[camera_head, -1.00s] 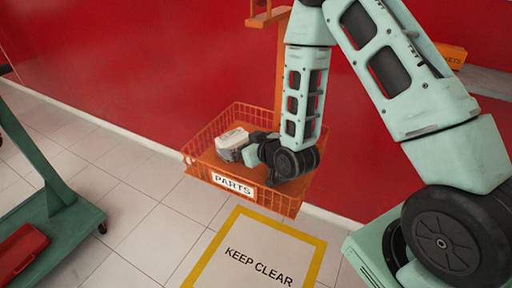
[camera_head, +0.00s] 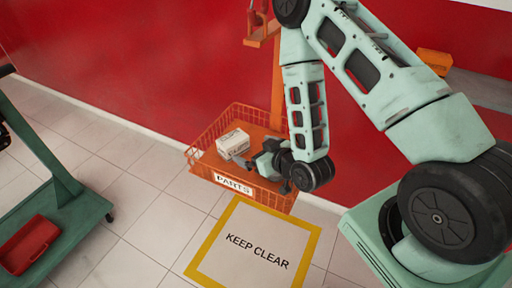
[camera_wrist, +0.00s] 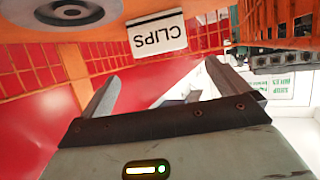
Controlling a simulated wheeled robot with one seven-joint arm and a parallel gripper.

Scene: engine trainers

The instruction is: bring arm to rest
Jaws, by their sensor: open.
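My gripper (camera_head: 270,162) is open over the right part of the orange wire basket (camera_head: 205,172) labelled PARTS, in the head view. A white box (camera_head: 233,143) rests in the basket, left of the gripper, with a visible gap between them. In the wrist view my gripper's two fingers stand wide apart with nothing held between them (camera_wrist: 172,90). My arm comes down to the basket from the upper right with its elbow raised. The fingertips are small and partly hidden in the head view.
An orange post (camera_head: 277,85) rises behind the basket against the red wall (camera_head: 130,60). A green cart (camera_head: 70,212) with a red tray (camera_head: 30,243) stands at left. A KEEP CLEAR floor marking (camera_head: 255,250) lies below.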

